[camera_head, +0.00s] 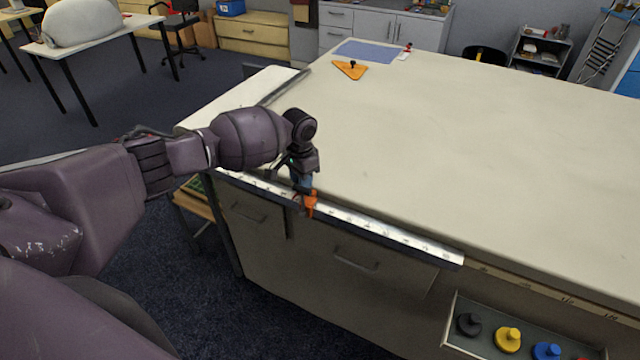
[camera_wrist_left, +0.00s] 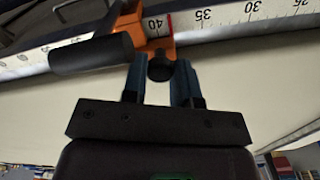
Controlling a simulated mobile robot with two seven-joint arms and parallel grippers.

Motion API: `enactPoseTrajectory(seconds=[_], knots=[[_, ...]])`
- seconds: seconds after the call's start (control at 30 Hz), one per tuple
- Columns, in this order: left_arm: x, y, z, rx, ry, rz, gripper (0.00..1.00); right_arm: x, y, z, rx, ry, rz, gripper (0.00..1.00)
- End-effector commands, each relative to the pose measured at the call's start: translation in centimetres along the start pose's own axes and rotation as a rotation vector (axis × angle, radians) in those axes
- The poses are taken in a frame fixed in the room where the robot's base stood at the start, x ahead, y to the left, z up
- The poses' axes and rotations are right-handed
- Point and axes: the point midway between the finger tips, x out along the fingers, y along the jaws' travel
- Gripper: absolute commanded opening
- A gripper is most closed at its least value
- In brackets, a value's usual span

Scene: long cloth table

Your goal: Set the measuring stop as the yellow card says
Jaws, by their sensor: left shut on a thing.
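The orange measuring stop (camera_head: 310,204) sits on the white scale rail (camera_head: 380,232) along the table's front edge. It also shows in the left wrist view (camera_wrist_left: 132,25), with the number 40 in its opening and a red line just right of that number. A dark cylinder (camera_wrist_left: 92,54) sticks out on its left. My left gripper (camera_head: 303,186) is shut on the stop's small black knob (camera_wrist_left: 160,68), which shows between its fingers in the left wrist view. No yellow card can be made out. My right gripper is out of view.
The cloth table (camera_head: 480,150) is mostly clear. An orange triangle (camera_head: 346,71) with a black knob and a blue mat (camera_head: 368,51) lie at its far end. An open drawer (camera_head: 452,325) at the lower right holds black, yellow and blue knobbed pieces.

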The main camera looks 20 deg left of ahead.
Motion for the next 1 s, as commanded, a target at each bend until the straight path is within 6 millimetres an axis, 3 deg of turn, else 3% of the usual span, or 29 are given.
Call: enactPoseTrajectory(seconds=[0.23, 0.67, 0.7, 0.87, 1.0], knots=[[-0.1, -2.7, 1.1, -0.002, -0.002, -0.001, 0.00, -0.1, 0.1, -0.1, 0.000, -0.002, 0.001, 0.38], [-0.1, -3.1, 1.2, 0.000, 0.000, -0.001, 0.00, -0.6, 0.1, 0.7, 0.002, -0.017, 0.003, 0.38], [-0.1, -3.1, 1.2, 0.000, 0.000, -0.001, 0.28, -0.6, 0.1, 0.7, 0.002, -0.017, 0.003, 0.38], [-0.1, -3.0, 1.2, 0.000, 0.000, -0.001, 0.53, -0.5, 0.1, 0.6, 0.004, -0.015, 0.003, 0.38], [0.0, -3.0, 1.2, 0.000, 0.000, -0.001, 0.53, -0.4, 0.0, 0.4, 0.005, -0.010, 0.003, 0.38]])
